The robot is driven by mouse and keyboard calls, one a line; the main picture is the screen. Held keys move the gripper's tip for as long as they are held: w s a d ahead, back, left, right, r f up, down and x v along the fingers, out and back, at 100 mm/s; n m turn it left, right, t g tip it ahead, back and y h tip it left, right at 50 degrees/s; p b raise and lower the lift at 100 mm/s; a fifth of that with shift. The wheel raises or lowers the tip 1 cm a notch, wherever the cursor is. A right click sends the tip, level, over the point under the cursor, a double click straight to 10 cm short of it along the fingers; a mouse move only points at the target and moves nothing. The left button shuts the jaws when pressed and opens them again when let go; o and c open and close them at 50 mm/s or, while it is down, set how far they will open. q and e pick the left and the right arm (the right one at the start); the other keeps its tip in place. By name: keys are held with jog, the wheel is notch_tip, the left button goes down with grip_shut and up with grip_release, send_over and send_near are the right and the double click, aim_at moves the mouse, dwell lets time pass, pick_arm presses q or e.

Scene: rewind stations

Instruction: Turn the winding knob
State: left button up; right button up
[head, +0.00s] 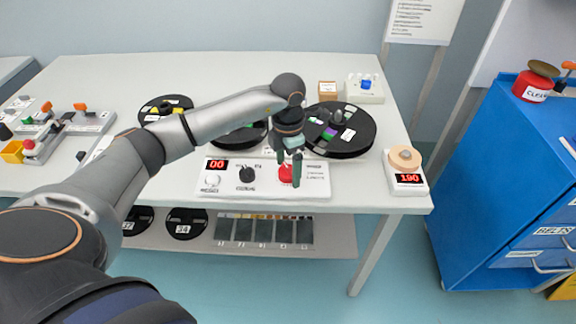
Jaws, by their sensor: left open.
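A white control panel (222,189) lies near the front edge of the table. It has a red display reading 00 (217,165), a white round control (211,181), a black knob (246,175) and a red button (285,174). The black knob looks like the winding knob, but its label is too small to read. My left gripper (290,172) is open and points down over the red button, right of the black knob. Its fingers partly cover the red button, and I cannot tell whether they touch it. My right gripper is out of view.
Large black reels stand behind the panel, one at the right (349,143). A scale (407,182) reading 190 holds a tan roll (404,157) at the right corner. A blue cabinet (480,160) stands right of the table (245,70).

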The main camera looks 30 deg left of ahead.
aim_at(288, 168)
pick_arm(q)
notch_tip(288, 168, up, 12)
jog(key=shift+r, duration=0.2)
dwell(0.6)
